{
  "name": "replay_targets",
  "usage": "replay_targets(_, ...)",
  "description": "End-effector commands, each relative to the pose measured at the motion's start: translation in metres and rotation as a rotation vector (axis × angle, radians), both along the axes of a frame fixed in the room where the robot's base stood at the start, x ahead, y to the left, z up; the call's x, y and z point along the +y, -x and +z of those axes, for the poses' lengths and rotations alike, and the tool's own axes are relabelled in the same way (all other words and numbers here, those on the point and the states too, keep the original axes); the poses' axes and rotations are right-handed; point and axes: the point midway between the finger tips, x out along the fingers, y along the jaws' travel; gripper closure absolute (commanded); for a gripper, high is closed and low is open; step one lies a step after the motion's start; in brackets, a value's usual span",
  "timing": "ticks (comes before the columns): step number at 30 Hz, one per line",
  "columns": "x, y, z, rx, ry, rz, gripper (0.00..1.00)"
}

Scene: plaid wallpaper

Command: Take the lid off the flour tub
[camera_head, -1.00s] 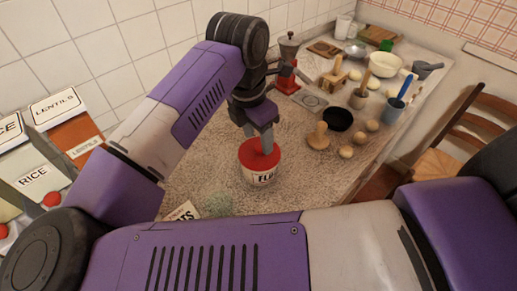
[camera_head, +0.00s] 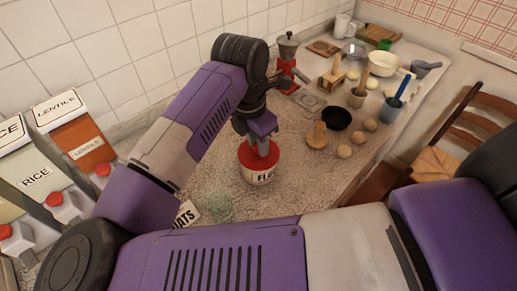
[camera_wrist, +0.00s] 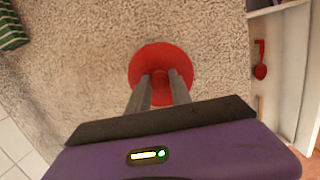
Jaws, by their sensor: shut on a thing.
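The flour tub (camera_head: 261,178) is a white, round tub with dark lettering, standing upright on the speckled counter. Its red lid (camera_head: 246,157) sits on top, with no gap that I can make out. My gripper (camera_head: 263,151) points down at the middle of the lid. In the wrist view, the lid (camera_wrist: 160,53) is a red disc, and my gripper (camera_wrist: 160,78) has its two grey fingers on either side of a red knob (camera_wrist: 160,88). It is shut on this knob. The fingers hide part of the knob, and the tub's body is hidden below the lid.
Lentils (camera_head: 85,140) and rice (camera_head: 38,175) dispensers stand at left. An oats label (camera_head: 187,214) and a greenish ball (camera_head: 219,207) lie near my arm. A black bowl (camera_head: 336,118), wooden pieces and several eggs are at right.

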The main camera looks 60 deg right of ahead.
Motion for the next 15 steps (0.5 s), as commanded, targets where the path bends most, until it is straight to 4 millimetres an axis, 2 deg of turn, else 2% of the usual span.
replay_targets(8,0.000,-0.001,0.010,-0.001,-0.001,-0.001,1.00)
replay_targets(11,0.000,-0.001,0.022,-0.004,-0.001,-0.002,1.00)
replay_targets(15,0.000,-0.002,0.048,-0.007,0.000,-0.002,1.00)
